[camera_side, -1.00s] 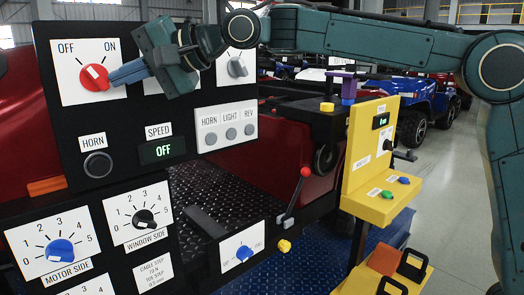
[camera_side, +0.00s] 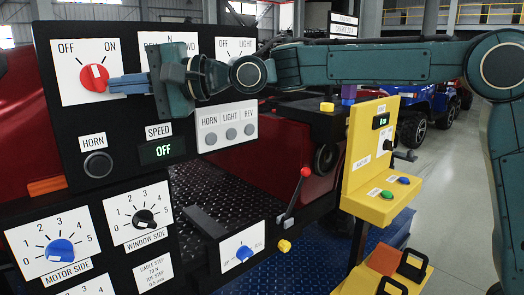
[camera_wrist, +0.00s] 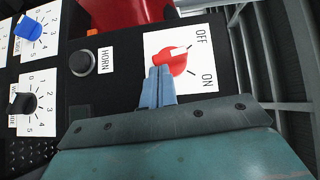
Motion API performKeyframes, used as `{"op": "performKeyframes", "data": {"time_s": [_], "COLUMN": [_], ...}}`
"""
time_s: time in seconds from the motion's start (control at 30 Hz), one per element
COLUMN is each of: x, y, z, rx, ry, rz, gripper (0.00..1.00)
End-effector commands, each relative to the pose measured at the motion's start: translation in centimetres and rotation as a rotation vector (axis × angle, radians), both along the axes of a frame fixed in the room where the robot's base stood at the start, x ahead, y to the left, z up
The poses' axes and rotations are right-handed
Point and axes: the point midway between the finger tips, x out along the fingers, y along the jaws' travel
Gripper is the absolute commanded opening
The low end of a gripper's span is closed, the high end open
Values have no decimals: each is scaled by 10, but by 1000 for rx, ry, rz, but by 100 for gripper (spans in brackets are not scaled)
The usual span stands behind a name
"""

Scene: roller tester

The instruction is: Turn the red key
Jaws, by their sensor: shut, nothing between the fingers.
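The red key (camera_side: 95,77) is a round red knob with a white mark on a white plate (camera_side: 68,88) labelled OFF and ON, at the upper left of the black panel.
The HORN button (camera_side: 98,164) and the SPEED display (camera_side: 162,150), reading OFF, sit below. Blue (camera_side: 60,250) and black (camera_side: 145,218) dials are lower down. My wrist covers part of the neighbouring plate (camera_side: 165,42). A yellow console (camera_side: 372,150) stands to the right.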

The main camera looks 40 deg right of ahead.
Motion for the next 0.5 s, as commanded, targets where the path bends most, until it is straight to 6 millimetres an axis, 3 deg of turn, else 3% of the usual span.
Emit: {"op": "performKeyframes", "data": {"time_s": [0.5], "x": [0], "y": [4], "z": [-10], "rx": [246], "ry": [3], "rz": [0], "gripper": [0]}}
